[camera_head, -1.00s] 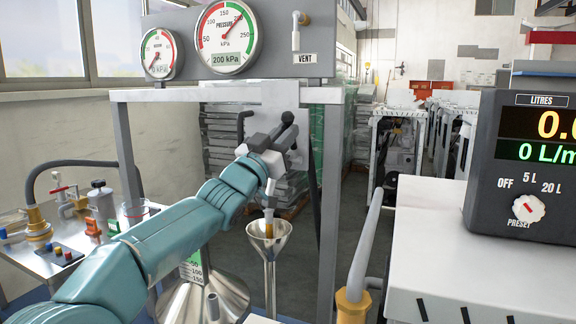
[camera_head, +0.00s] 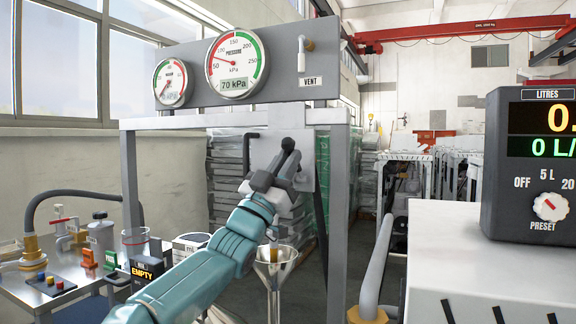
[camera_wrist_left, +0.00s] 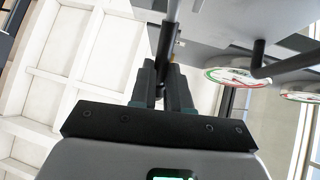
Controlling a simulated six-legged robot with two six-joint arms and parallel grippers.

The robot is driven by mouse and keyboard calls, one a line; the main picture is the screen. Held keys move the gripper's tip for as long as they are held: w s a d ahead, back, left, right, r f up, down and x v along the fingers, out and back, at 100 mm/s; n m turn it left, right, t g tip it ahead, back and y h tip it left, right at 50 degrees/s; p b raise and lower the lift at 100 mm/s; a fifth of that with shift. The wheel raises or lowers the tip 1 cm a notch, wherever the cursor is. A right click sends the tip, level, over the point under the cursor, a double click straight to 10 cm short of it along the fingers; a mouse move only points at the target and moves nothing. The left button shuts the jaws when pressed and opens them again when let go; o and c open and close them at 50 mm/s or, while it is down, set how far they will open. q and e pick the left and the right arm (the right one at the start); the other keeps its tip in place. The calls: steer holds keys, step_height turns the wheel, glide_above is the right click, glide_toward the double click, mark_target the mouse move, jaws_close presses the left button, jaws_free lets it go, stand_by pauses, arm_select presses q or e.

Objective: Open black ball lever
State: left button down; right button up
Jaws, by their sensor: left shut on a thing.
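The black ball lever (camera_head: 288,145) is at the front of a pale panel under the gauge board in the head view. Its black ball end points up and right. My left gripper (camera_head: 275,176) is shut at the lever, just below the ball. The fingers hide the lower part of the lever. My right gripper is in neither view.
The pressure gauge (camera_head: 235,63) reads 70 kPa, with a smaller gauge (camera_head: 170,82) beside it. A metal funnel (camera_head: 275,262) stands below the gripper. A side bench (camera_head: 70,290) with fittings is at left; a litre meter (camera_head: 530,165) stands on a white cabinet (camera_head: 450,250) at right.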

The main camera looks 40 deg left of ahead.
arm_select(q)
steer(key=shift+s+r, duration=0.15)
steer(key=c, duration=1.4)
jaws_free()
steer(key=o, duration=0.3)
steer(key=shift+s+r, duration=0.15)
steer(key=shift+s, duration=0.15)
steer(key=b+v, duration=0.5)
steer(key=v, duration=1.1)
steer(key=shift+f, duration=0.35)
